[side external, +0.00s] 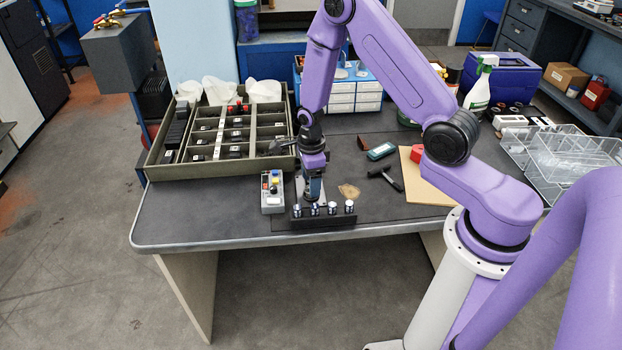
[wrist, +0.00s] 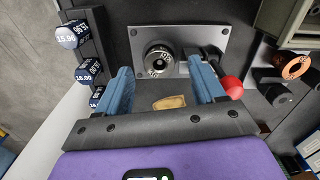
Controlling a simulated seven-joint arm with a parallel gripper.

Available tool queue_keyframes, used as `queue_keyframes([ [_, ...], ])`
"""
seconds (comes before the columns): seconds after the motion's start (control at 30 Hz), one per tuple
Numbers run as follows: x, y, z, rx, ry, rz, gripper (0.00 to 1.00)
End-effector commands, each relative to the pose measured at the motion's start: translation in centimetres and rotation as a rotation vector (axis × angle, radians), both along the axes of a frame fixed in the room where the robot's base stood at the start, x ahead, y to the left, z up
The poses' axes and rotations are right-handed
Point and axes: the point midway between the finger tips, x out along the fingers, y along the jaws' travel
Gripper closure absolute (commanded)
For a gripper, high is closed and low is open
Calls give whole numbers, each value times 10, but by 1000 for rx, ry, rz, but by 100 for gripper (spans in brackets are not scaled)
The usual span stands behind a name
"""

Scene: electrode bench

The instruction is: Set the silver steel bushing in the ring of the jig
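My gripper (wrist: 163,86) is open, with its two blue fingers apart and nothing visible between them. The jig's grey plate (wrist: 203,38) lies just ahead of the fingers in the wrist view. On it sits a round part (wrist: 158,60) with a pale rim, dark lettered face and central hole. I cannot tell whether that is the bare ring or holds a bushing. Several silver round pieces (side external: 349,206) stand in a dark rack (side external: 325,222); no piece is clearly singled out as the steel bushing.
A red knob (wrist: 232,87) is beside the right finger. An orange lettered ring (wrist: 295,67) is farther right. A compartment tray (side external: 170,171) is at the back left. A hammer (side external: 383,176) lies to the right.

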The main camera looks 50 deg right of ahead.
Motion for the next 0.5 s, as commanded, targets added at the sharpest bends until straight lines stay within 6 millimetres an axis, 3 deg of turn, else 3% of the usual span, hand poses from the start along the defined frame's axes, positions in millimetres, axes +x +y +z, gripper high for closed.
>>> queue_keyframes([
  [0.27,0,0,4,0,0,0,32],
  [0.5,1,0,32,0,-4,0,32],
])
